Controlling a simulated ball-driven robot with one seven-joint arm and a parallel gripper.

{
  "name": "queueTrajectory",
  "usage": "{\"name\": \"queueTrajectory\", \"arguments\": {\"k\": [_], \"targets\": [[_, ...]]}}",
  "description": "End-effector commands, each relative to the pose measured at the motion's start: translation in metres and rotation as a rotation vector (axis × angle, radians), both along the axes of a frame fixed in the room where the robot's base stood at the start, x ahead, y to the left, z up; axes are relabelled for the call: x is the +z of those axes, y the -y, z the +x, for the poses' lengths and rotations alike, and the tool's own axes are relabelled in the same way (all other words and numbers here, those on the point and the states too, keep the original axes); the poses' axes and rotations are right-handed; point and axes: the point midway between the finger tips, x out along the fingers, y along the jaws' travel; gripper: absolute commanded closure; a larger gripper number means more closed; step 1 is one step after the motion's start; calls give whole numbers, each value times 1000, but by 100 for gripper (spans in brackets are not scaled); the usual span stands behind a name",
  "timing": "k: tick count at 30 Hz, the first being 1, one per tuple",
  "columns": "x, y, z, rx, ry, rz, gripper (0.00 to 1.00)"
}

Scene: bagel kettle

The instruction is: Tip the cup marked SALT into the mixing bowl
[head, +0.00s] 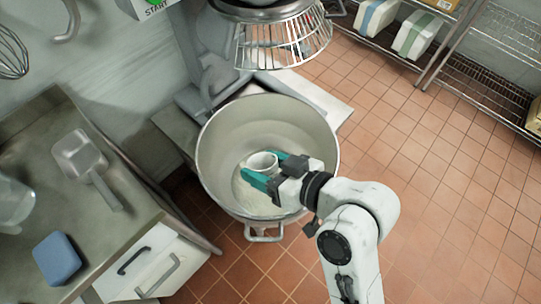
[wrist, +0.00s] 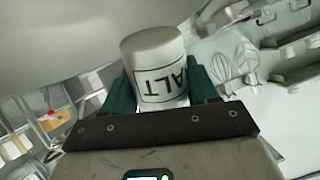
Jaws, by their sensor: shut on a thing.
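The white cup marked SALT (head: 261,161) is between the teal fingers of my gripper (head: 264,167), which is shut on it. In the head view the cup is over the opening of the large grey metal mixing bowl (head: 210,165), near its middle. The cup also shows in the wrist view (wrist: 155,60), with its label upside down in the picture and a smooth pale end at the top. I cannot tell whether anything is left in the cup. The bowl holds pale stuff at its bottom, partly hidden by my gripper.
The mixer's wire guard (head: 285,40) hangs just behind the bowl. A steel counter (head: 60,150) with a scoop (head: 80,157) and a blue block (head: 57,258) is at left. Wire shelves (head: 490,50) stand at upper right. The tiled floor (head: 430,180) at right is clear.

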Motion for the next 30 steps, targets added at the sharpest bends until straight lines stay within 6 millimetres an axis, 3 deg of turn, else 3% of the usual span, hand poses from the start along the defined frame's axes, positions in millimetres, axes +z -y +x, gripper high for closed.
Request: {"name": "queueTrajectory", "arguments": {"k": [1, 4, 17, 30], "targets": [[-9, -2, -9, 1, 29, 14, 71], [-9, -5, -20, 2, 85, 38, 71], [-2, -15, -67, 3, 291, 133, 71], [-1, -15, -71, -2, 329, 145, 71]]}}
